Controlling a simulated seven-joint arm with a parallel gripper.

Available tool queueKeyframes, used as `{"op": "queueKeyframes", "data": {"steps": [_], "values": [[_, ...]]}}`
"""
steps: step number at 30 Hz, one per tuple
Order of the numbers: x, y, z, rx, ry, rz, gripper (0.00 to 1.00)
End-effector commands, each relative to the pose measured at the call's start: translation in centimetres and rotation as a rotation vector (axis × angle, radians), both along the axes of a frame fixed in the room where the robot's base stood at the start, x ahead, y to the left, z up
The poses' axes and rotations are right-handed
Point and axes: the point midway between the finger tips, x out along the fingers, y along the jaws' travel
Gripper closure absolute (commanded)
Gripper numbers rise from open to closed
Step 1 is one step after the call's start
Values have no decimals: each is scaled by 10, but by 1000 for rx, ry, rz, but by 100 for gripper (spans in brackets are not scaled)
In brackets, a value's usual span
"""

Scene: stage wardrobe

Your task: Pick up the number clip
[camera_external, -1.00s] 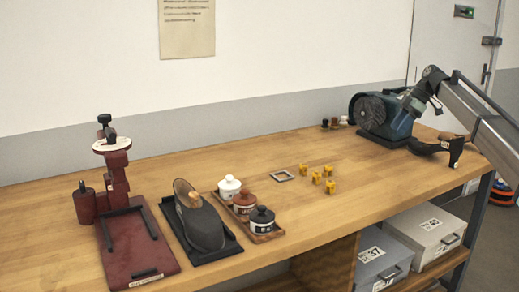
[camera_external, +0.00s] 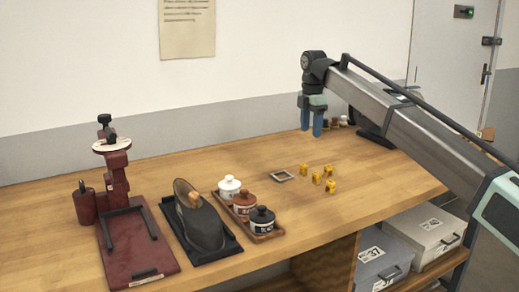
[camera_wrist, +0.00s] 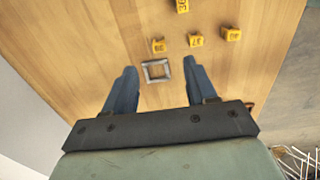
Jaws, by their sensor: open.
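Several yellow number clips stand on the wooden bench, right of its middle. In the external view they show as a back clip (camera_external: 304,169), a front clip (camera_external: 330,187) and others between. In the wrist view, one clip (camera_wrist: 158,46) and another (camera_wrist: 195,41) lie beyond my fingertips, with one at the right (camera_wrist: 232,34) and one at the top edge (camera_wrist: 182,5). They bear dark numbers, some hard to read. My gripper (camera_external: 312,132) is open and empty, pointing down above the bench. In the wrist view its blue fingers (camera_wrist: 158,80) stand apart, with a square grey frame between them in the picture.
The small square frame (camera_external: 282,175) lies flat left of the clips. A wooden tray (camera_external: 276,236) holds white, brown and black lidded pots. A black shoe stand (camera_external: 199,225) and a red press (camera_external: 140,250) stand further left. My arm covers the bench's right end.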

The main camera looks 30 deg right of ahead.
Motion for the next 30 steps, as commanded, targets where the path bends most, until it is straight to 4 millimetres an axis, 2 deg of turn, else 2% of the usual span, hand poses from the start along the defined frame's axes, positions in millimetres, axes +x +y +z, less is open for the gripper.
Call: {"op": "queueKeyframes", "data": {"steps": [7,16,26,30], "values": [[-1,1,-22,-1,2,1,44],[0,1,-73,0,2,1,44],[2,4,-93,0,0,1,44],[3,8,-108,0,2,2,44]]}}
